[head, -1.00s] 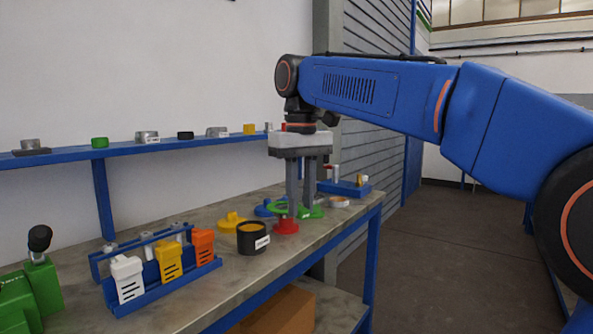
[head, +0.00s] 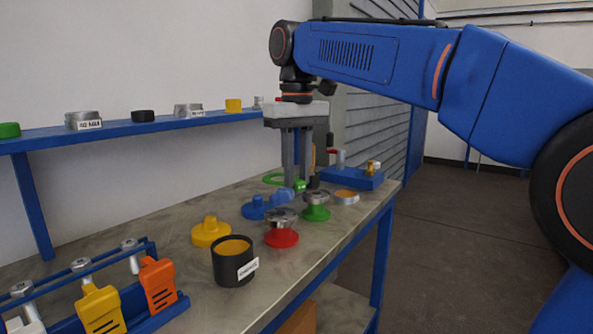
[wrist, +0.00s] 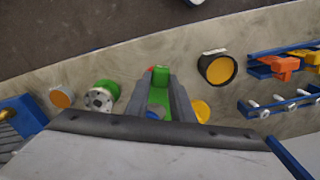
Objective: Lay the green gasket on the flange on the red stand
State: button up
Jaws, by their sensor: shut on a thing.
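My gripper (head: 298,186) is shut on the tab of the green gasket (head: 272,179). Its ring extends to the left of the fingers in the head view, above the bench. In the wrist view the green gasket (wrist: 161,76) shows between the fingers, with its ring partly hidden by my gripper. The red stand (head: 281,238) stands on the bench in front of the gripper, with a bare metal flange (head: 281,216) on top.
A green stand (head: 316,212) with a metal flange is right of the red one. A blue capped part (head: 258,208), a yellow one (head: 210,232) and a black cup (head: 233,262) stand to the left. A blue fixture (head: 352,179) is at the far right.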

jog(key=shift+s, duration=0.1)
jog(key=shift+f, duration=2.25)
jog(key=shift+f, duration=2.15)
jog(key=o, duration=1)
